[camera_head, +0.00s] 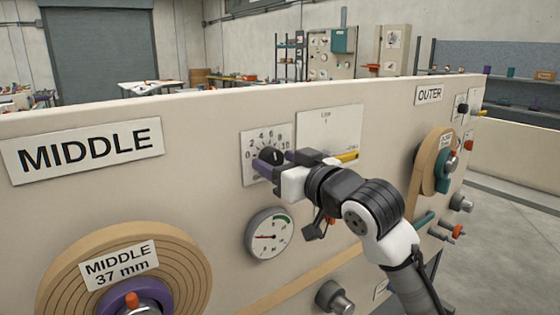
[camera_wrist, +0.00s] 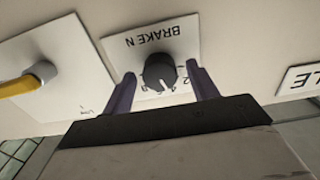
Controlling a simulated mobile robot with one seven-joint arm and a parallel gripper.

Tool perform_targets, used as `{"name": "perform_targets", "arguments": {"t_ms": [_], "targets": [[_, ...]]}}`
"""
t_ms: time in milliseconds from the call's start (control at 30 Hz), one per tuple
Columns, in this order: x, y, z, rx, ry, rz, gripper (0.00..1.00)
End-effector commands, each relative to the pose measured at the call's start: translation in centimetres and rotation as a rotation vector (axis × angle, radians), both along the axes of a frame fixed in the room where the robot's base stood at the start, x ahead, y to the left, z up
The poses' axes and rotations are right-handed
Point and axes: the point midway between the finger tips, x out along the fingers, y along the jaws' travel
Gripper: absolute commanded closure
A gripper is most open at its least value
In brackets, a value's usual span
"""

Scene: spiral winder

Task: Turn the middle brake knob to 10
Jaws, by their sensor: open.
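The middle brake knob (camera_head: 271,157) is a black dial on a white scale plate (camera_head: 249,147) marked up to 10, right of the MIDDLE sign. In the wrist view the black knob (camera_wrist: 160,72) sits between two purple fingers, on a plate (camera_wrist: 135,45) lettered BRAKE N, upside down. My gripper (camera_wrist: 163,84) is open, with a finger on each side of the knob and visible gaps. In the head view my gripper (camera_head: 276,163) reaches in from the right and covers part of the plate.
A plate with a yellow lever (camera_head: 346,156) is just right of the knob. A round gauge (camera_head: 269,235) is below. The MIDDLE roll (camera_head: 60,265) with its purple hub is at lower left, and the OUTER roll (camera_head: 428,168) is at right.

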Motion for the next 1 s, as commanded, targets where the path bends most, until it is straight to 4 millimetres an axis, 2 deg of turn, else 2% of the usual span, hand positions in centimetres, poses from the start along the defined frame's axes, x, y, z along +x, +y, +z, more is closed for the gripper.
{"name": "perform_targets", "arguments": {"t_ms": [67, 400, 767, 1000], "targets": [[-0.02, -0.01, 0.0, 0.0, 0.0, 0.0, 0.41], [-0.04, -0.03, 0.02, 0.0, 0.0, 0.0, 0.86], [-0.04, -0.01, 0.05, 0.05, 0.035, 0.002, 0.86], [-0.03, 0.08, 0.1, 0.181, 0.13, 0.004, 0.86]]}}
